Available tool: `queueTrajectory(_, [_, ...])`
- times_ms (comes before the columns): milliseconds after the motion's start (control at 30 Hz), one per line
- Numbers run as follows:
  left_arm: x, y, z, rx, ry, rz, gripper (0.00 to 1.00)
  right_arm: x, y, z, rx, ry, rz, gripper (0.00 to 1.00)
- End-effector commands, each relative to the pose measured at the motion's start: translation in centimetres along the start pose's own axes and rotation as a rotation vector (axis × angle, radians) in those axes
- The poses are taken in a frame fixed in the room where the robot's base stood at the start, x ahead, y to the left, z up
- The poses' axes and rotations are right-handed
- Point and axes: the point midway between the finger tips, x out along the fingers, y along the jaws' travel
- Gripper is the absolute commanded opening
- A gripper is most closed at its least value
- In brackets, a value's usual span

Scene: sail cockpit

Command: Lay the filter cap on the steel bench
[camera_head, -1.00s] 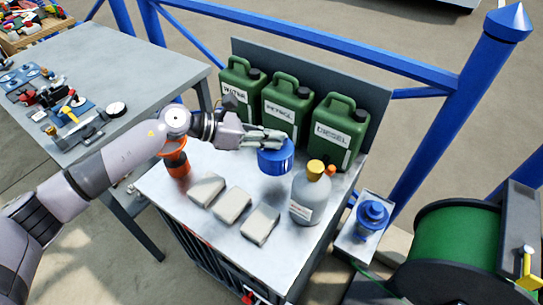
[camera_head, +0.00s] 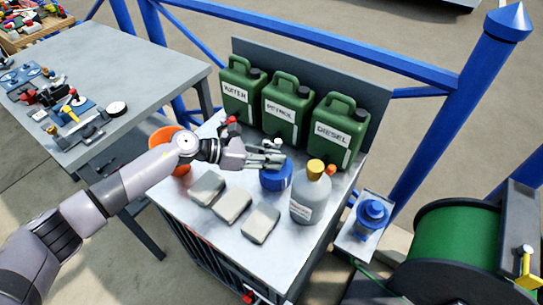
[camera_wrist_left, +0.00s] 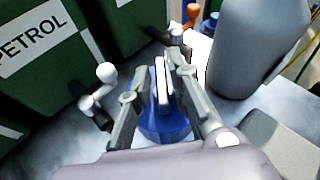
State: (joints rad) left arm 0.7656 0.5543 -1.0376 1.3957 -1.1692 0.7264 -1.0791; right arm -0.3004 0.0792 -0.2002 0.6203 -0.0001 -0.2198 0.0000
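The filter cap, a round blue piece (camera_head: 276,177), is at the back middle of the steel bench (camera_head: 222,237), just left of a grey bottle. It also shows in the left wrist view (camera_wrist_left: 165,128) below and between the fingers. My left gripper (camera_head: 268,154) is over it, with its fingers close together at the cap's top; they appear shut on it. The fingers (camera_wrist_left: 163,85) hide part of the cap. I cannot tell whether its underside touches the bench top. My right gripper is not in view.
Green cans for water (camera_head: 241,88), petrol (camera_head: 287,110) and diesel (camera_head: 338,132) line the back. The grey bottle (camera_head: 309,198) stands close on the right. Several pale blocks (camera_head: 232,206) lie in front. An orange bucket (camera_head: 168,135) is at the left. The front bench top is clear.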

Motion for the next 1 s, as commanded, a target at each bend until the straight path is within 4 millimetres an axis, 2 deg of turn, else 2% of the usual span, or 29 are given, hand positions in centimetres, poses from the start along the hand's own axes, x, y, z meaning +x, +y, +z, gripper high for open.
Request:
queueTrajectory(167, [0.0, 0.0, 0.1, 0.000, 0.000, 0.000, 0.31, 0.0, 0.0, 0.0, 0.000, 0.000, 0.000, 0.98])
queueTrajectory(433, [-0.1, 0.0, 0.1, 0.001, -0.001, 0.001, 0.31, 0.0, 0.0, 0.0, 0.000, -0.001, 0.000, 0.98])
queueTrajectory(533, [-0.8, 0.1, 0.0, 0.001, 0.000, 0.002, 0.31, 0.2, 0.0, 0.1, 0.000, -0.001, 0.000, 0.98])
queueTrajectory(667, [-2.8, 0.1, -0.1, 0.001, 0.001, 0.004, 0.31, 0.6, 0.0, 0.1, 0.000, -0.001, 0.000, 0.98])
queueTrajectory(1000, [-9.7, 0.1, -0.2, 0.000, 0.001, 0.002, 0.31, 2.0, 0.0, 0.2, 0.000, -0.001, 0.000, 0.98])
